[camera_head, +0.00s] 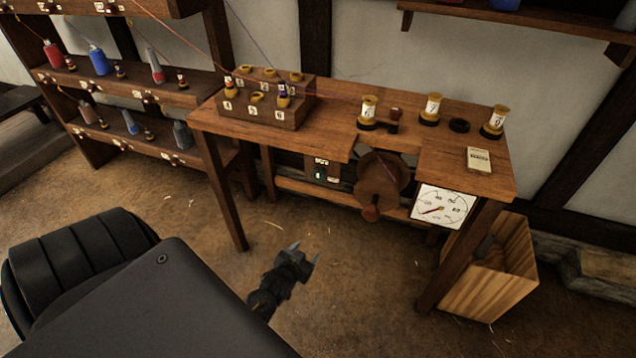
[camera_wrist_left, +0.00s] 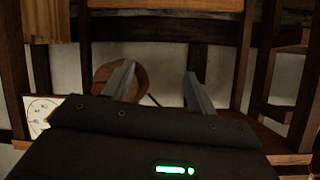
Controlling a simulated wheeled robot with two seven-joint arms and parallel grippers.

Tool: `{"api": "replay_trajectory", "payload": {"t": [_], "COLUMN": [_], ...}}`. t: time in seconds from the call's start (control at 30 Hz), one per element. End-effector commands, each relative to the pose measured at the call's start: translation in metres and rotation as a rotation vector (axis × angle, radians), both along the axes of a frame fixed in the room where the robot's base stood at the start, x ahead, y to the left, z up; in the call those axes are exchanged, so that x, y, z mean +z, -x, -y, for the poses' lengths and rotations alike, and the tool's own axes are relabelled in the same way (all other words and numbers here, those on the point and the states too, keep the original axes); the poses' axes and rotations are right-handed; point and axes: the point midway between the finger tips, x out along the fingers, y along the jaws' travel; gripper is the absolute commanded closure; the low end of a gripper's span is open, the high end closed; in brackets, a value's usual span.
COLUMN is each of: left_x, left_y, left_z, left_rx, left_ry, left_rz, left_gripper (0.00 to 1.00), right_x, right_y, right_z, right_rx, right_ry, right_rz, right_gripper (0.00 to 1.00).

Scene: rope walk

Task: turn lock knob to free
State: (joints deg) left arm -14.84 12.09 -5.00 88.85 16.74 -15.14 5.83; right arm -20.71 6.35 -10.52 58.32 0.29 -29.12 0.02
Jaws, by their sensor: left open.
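I cannot make out a lock knob for certain. A small dark panel with a white label (camera_head: 321,162) hangs under the workbench, left of a round brown wheel (camera_head: 383,170) with a reddish handle (camera_head: 370,213). My left gripper (camera_head: 306,252) is open and empty, low in front of the bench and apart from it. In the left wrist view its two fingers (camera_wrist_left: 157,88) stand well apart with nothing between them. The wheel (camera_wrist_left: 113,75) shows behind the finger on the left. My right gripper is not in view.
The workbench (camera_head: 345,120) carries a stepped block (camera_head: 262,110) with numbered spools and several loose spools. A spool rack (camera_head: 130,85) stands left. The floor before the bench is clear.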

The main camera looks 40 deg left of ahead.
Motion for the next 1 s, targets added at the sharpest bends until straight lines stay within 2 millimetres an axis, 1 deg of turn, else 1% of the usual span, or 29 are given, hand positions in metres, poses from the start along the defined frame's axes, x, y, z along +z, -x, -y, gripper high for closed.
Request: {"api": "replay_trajectory", "payload": {"t": [0.03,0.07,0.1,0.2,0.3,0.33,0.4,0.47,0.57,0.67,0.77,1.0], "left_x": [0.023,0.044,0.070,0.124,0.160,0.167,0.178,0.183,0.184,0.184,0.184,0.183], "left_y": [-0.019,-0.027,-0.035,-0.045,-0.045,-0.045,-0.045,-0.044,-0.046,-0.052,-0.066,-0.109], "left_z": [-0.008,-0.012,-0.017,-0.025,-0.030,-0.030,-0.031,-0.032,-0.032,-0.034,-0.039,-0.054], "left_rx": [0.018,0.031,0.046,0.072,0.087,0.090,0.093,0.094,0.095,0.094,0.094,0.093], "left_ry": [-0.001,0.000,0.004,0.015,0.024,0.025,0.029,0.031,0.030,0.030,0.029,0.029], "left_rz": [0.108,0.166,0.236,0.378,0.467,0.483,0.509,0.518,0.520,0.520,0.521,0.519], "left_gripper": [0.43,0.43,0.43,0.43,0.43,0.43,0.43,0.43,0.43,0.43,0.43,0.43], "right_x": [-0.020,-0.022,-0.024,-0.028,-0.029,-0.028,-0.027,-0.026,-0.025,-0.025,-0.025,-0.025], "right_y": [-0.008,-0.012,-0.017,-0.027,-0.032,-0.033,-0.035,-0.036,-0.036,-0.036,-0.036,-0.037], "right_z": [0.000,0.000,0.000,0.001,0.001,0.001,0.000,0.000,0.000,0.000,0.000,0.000], "right_rx": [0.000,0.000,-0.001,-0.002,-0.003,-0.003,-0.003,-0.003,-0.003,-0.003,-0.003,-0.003], "right_ry": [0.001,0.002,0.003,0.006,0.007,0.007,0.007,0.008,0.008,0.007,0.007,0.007], "right_rz": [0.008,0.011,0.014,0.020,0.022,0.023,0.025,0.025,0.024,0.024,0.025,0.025], "right_gripper": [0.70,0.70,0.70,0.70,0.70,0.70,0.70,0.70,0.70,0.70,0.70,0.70]}}
